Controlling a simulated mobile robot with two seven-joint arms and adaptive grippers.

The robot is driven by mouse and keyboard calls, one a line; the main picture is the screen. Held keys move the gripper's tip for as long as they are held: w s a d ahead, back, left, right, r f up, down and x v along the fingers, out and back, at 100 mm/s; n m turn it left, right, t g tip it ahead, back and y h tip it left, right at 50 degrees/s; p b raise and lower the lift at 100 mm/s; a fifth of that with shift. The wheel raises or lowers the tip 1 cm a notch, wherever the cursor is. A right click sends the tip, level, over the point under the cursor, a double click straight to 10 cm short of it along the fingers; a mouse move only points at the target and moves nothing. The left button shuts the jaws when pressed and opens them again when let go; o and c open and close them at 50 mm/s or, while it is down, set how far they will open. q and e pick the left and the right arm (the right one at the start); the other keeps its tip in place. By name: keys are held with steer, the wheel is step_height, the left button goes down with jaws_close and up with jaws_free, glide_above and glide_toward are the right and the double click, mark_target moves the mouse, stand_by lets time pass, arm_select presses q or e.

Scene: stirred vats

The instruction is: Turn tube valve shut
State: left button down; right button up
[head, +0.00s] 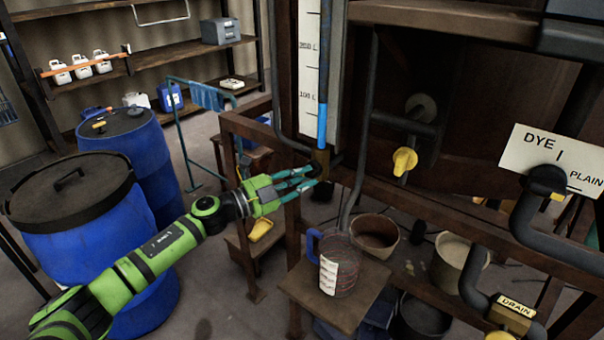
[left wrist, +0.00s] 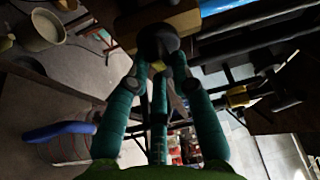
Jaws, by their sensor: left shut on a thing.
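The sight tube (head: 322,125) stands against a white scale board (head: 308,75), with blue liquid in its lower part. In the left wrist view, the teal fingers of the left gripper (left wrist: 160,66) close around a dark round part, the valve handle (left wrist: 158,42). The handle's exact angle is hard to tell. My right gripper is in neither view.
A measuring jug (head: 338,268) stands on a small wooden table (head: 310,290) below the valve. A yellow valve (head: 405,160) sits right of the tube. A wooden rail (head: 440,195) runs below. Blue drums (head: 75,225) stand left, beside my arm.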

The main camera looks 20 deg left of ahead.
arm_select(q)
steer(key=shift+m+g+y+p, duration=0.3)
steer(key=shift+m+p, duration=0.15)
steer(key=shift+m, duration=0.35)
steer(key=shift+a, duration=0.1)
steer(key=c, duration=1.1)
jaws_free()
steer(key=shift+o, duration=0.2)
steer(key=v, duration=1.2)
